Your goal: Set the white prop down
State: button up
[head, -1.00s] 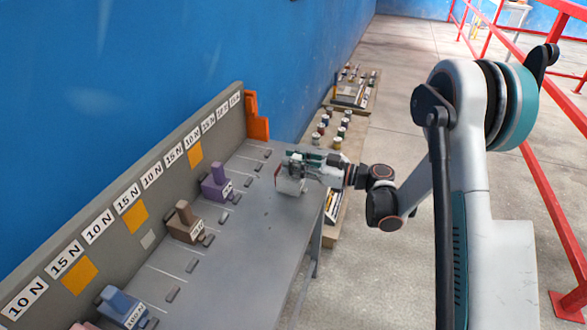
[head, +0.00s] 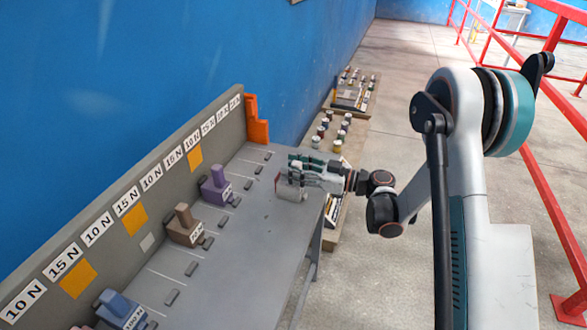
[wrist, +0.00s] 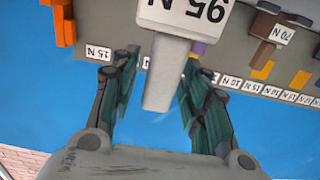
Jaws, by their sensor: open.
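The white prop (wrist: 171,75), a pale block with a "95 N" label and a narrower stem, stands in the middle of the wrist view. Its stem lies between the two fingers of my gripper (wrist: 157,85), with a gap on each side. In the head view the white prop (head: 291,193) is at the grey bench's right part, partly hidden by my gripper (head: 292,172). The fingers are spread apart. The prop appears to rest on the bench (head: 235,255), though its underside is hard to see.
Purple (head: 214,186), brown (head: 184,226) and blue (head: 120,308) props stand along the bench's back. A labelled grey panel (head: 150,190) rises behind them, with an orange bracket (head: 257,125) at its far end. The bench's front area is clear.

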jog(key=p+v, duration=0.4)
jog(key=v, duration=0.8)
jog(key=w+d+r+m+t+h, duration=0.2)
jog(key=w+r+t, duration=0.25)
jog(key=r, duration=0.65)
jog(key=w+d+r+m+t+h, duration=0.1)
jog(key=w+r+m+t, duration=0.3)
jog(key=r, duration=0.6)
jog(key=s+d+r+m+t+h, duration=0.3)
jog(key=d+r+m+t+h, duration=0.4)
jog(key=r+h, duration=0.5)
jog(key=s+d+f+m+g+h, duration=0.2)
jog(key=s+f+g+h, duration=0.1)
jog(key=s, duration=0.3)
jog(key=s+d+f+m+g+h, duration=0.1)
jog(key=s+d+f+g+h, duration=0.1)
jog(key=s+d+g, duration=0.3)
jog(key=s+a+f+g+y, duration=0.1)
jog(key=s+a+f+g, duration=0.1)
jog(key=s, duration=0.5)
jog(key=s+a+f+n+g+y, duration=0.1)
jog(key=s+a+f+g, duration=0.1)
jog(key=s+a+f, duration=0.2)
jog(key=s+a+f+n+g+y, duration=0.1)
jog(key=s+a+f+g, duration=0.1)
jog(key=s+f, duration=0.5)
jog(key=s+a, duration=0.1)
jog(key=s, duration=0.3)
jog(key=shift+f+g, duration=0.15)
jog(key=shift+g, duration=0.2)
